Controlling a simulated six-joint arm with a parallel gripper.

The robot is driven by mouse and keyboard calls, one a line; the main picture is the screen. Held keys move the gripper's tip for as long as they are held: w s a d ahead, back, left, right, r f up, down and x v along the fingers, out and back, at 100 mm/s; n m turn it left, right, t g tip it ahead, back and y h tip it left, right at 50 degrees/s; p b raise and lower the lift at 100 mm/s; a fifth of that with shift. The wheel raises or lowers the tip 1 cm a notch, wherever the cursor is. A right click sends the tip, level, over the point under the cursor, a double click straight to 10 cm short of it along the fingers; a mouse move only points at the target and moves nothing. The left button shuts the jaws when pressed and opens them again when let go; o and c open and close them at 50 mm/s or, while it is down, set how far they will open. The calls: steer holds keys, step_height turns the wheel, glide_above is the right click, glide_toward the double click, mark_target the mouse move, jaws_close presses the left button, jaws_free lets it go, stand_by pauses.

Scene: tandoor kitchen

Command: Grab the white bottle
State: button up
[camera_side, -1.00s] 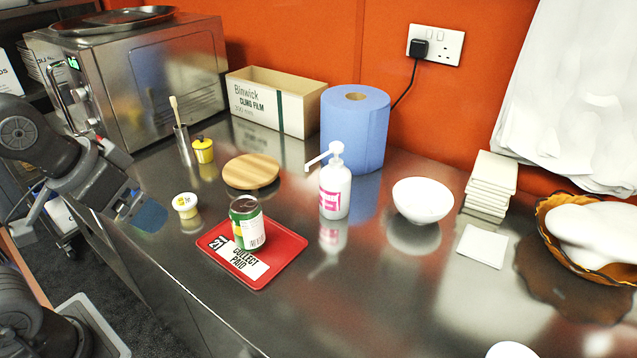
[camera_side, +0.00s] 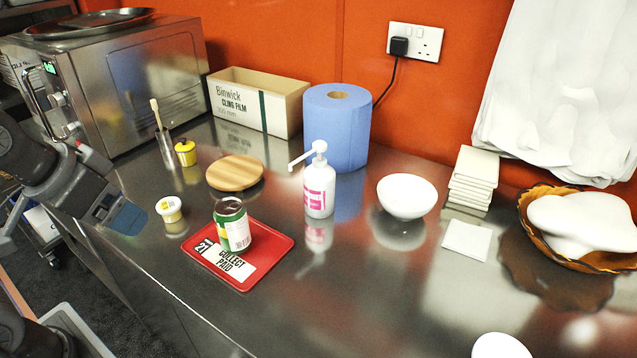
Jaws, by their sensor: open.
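The white bottle (camera_side: 319,190) has a pump top with a long spout pointing left and a pink label. It stands upright on the steel counter (camera_side: 350,290), in front of the blue paper roll. My gripper (camera_side: 128,216) is at the left, off the counter's front edge, well apart from the bottle. It is open, and I see nothing between its jaws.
A green can (camera_side: 233,226) stands on a red tray (camera_side: 270,262) between my gripper and the bottle. The blue roll (camera_side: 338,125) stands behind; a white bowl (camera_side: 407,197) is right.

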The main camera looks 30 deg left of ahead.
steer(key=c, duration=0.3)
steer(key=w+d+r+m, duration=0.1)
steer(key=w+r, duration=0.4)
steer(key=w, duration=0.4)
steer(key=m+g+h, duration=0.2)
steer(key=m, duration=0.3)
glide_above(323, 160)
steer(key=s, duration=0.2)
steer(key=f, duration=0.9)
steer(key=shift+a+f, duration=0.35)
steer(key=shift+a, duration=0.05)
steer(key=shift+w+x, duration=0.2)
steer(key=shift+x, duration=2.35)
